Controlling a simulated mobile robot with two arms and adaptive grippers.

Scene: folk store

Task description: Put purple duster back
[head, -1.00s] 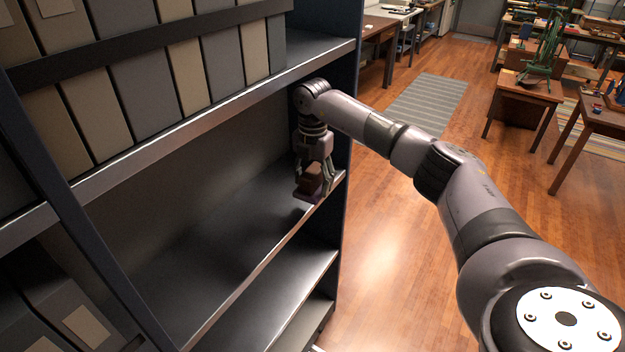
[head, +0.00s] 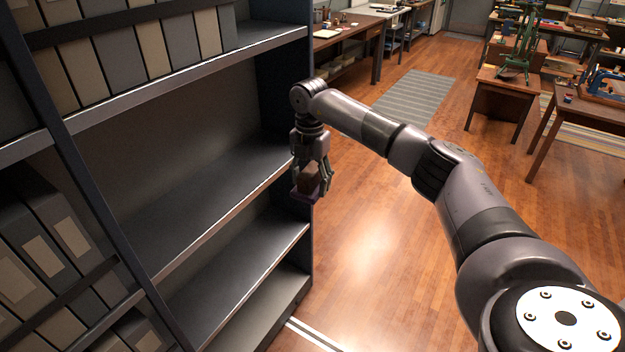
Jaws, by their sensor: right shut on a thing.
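The purple duster (head: 308,185) is a small block with a brownish upper part and a dark purple underside. My right gripper (head: 312,180) points down and is shut on it. It holds the duster in the air at the right front end of the shelf unit, beside the upright and level with the empty middle shelf (head: 215,190). The gripper's fingers hide part of the duster. My left gripper is not in view.
The dark shelf unit holds binders on its upper shelf (head: 150,50) and in the left bay (head: 50,245). Lower right shelves (head: 240,270) are empty. Wooden floor (head: 390,260) is clear to the right. Desks (head: 505,95) stand farther back beside a striped rug (head: 415,100).

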